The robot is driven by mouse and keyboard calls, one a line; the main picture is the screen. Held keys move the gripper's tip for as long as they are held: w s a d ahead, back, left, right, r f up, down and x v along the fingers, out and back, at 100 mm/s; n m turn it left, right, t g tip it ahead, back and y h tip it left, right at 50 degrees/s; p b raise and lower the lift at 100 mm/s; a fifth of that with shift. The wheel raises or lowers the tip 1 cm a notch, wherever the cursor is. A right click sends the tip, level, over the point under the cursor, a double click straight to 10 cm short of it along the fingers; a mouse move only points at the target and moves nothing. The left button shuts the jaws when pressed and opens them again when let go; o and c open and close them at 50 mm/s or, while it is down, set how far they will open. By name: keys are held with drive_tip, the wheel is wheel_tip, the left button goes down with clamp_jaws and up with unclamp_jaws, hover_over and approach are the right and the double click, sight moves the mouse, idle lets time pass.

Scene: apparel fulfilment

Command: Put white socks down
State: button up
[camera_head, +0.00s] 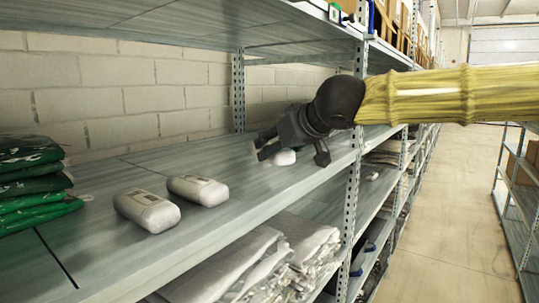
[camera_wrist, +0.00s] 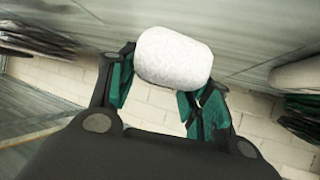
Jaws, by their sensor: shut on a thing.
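The white socks (camera_head: 283,157), a rounded white bundle, are between the fingers of my gripper (camera_head: 292,152) over the middle shelf, near the upright post. In the wrist view the socks (camera_wrist: 172,57) fill the space between the two green-lined fingers, and my gripper (camera_wrist: 160,80) is shut on them. The fingers hide part of the bundle in the head view. I cannot tell whether the bundle touches the shelf surface.
Two more white bundles, one nearer (camera_head: 147,210) and one farther (camera_head: 198,189), lie on the middle shelf (camera_head: 110,262). Green packs (camera_head: 33,172) are stacked at the left. A perforated post (camera_head: 353,180) stands near my arm. Grey packs (camera_head: 255,262) lie on the shelf below.

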drive_tip(key=p, duration=0.1)
hover_over(270, 170)
drive_tip(key=s, duration=0.1)
drive_tip(key=shift+f, duration=0.25)
drive_tip(key=shift+w, duration=0.35)
drive_tip(key=f, duration=0.3)
drive_tip(key=shift+w, duration=0.3)
drive_tip(key=shift+f, duration=0.3)
drive_tip(key=o, duration=1)
